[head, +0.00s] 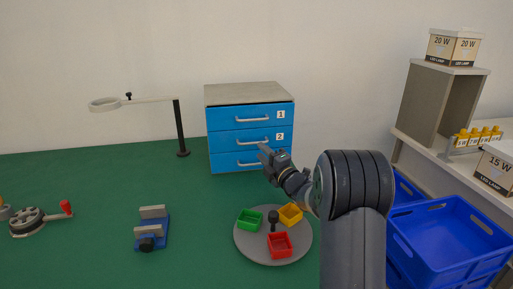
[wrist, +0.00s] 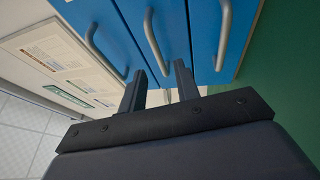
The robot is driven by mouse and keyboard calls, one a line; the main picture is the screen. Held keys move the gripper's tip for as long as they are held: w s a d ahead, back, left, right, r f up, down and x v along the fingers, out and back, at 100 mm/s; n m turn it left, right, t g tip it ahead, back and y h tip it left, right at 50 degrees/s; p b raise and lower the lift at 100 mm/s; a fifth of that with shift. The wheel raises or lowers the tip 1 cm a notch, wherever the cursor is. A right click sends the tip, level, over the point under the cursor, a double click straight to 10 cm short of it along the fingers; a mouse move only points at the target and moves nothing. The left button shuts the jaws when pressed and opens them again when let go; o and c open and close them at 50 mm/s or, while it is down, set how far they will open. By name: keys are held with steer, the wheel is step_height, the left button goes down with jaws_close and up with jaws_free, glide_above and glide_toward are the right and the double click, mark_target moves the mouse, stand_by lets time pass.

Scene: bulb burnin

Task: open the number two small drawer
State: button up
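The small cabinet (head: 249,94) at the back of the green bench has stacked blue drawers with pale bar handles. The number two drawer (head: 226,138) is the middle one, marked 2, and looks closed. In the wrist view the drawers are turned sideways, and the middle handle (wrist: 153,38) runs down toward the gap between my fingers. My gripper (head: 264,151) is in front of the cabinet's lower right part and hides part of the bottom drawer. In the wrist view my gripper (wrist: 160,75) is open and empty. I cannot tell whether it touches the handle.
The bottom drawer's handle (wrist: 223,35) and the top drawer's handle (wrist: 98,48) flank the middle one. A lamp on a post (head: 181,130) stands left of the cabinet. A round tray (head: 250,250) with coloured bins lies in front. Blue crates (head: 450,240) are at the right.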

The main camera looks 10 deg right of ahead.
steer(key=shift+x, duration=2.1)
jaws_close()
